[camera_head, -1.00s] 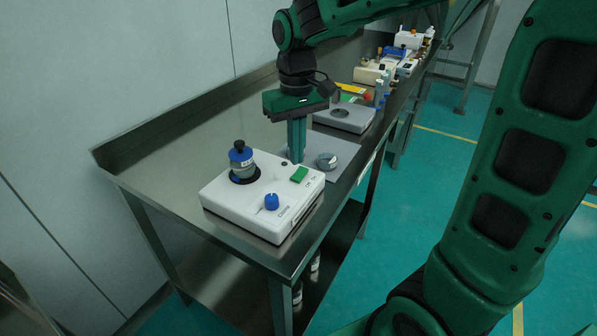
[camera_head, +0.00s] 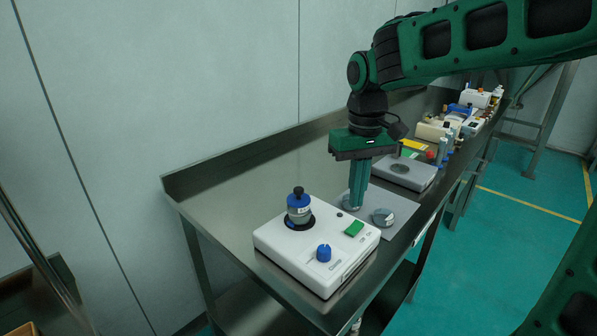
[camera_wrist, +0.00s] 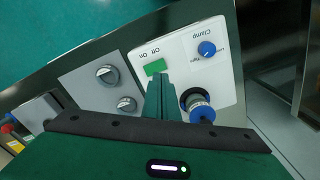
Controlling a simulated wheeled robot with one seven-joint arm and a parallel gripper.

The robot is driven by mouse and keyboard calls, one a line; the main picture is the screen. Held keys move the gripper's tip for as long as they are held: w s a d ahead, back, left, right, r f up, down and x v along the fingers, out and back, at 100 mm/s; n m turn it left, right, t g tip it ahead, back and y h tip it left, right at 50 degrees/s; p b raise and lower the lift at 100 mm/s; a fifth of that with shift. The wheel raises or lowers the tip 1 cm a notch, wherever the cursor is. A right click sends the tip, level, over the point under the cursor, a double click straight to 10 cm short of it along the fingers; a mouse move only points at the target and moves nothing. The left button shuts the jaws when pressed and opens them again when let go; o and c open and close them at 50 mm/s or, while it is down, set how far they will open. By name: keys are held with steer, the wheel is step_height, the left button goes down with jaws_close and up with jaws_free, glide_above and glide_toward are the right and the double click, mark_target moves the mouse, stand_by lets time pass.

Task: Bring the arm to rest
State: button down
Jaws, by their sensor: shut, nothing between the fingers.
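My gripper (camera_head: 357,186) is shut and empty, pointing straight down above the bench behind the white sieve machine. It also shows in the wrist view (camera_wrist: 162,82), with its fingers pressed together. The white machine (camera_head: 283,250) stands on the near end of the bench, with a blue clamp knob, a green switch and a blue-collared sieve jar (camera_head: 299,208) with a black top knob. A light grey plate (camera_head: 398,214) lies behind it, bearing two round metal pieces; one (camera_head: 383,216) is clear of my fingers in the body view, the other is partly hidden behind them.
The steel bench (camera_head: 250,185) has a raised back edge along the wall. A grey scale (camera_head: 408,174) stands beyond the plate, with coloured items and bottles farther back. The bench's left part is bare, and green floor (camera_head: 500,240) lies to the right.

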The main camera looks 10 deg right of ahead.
steer(key=s+d+f+m, duration=0.3)
steer(key=s+d, duration=0.5)
steer(key=s, duration=0.3)
steer(key=s+d+f+m, duration=0.4)
steer(key=s+d, duration=0.5)
steer(key=s, duration=0.3)
steer(key=shift+s+m, duration=0.15)
steer(key=shift+m, duration=0.15)
steer(key=shift+d+f, duration=0.1)
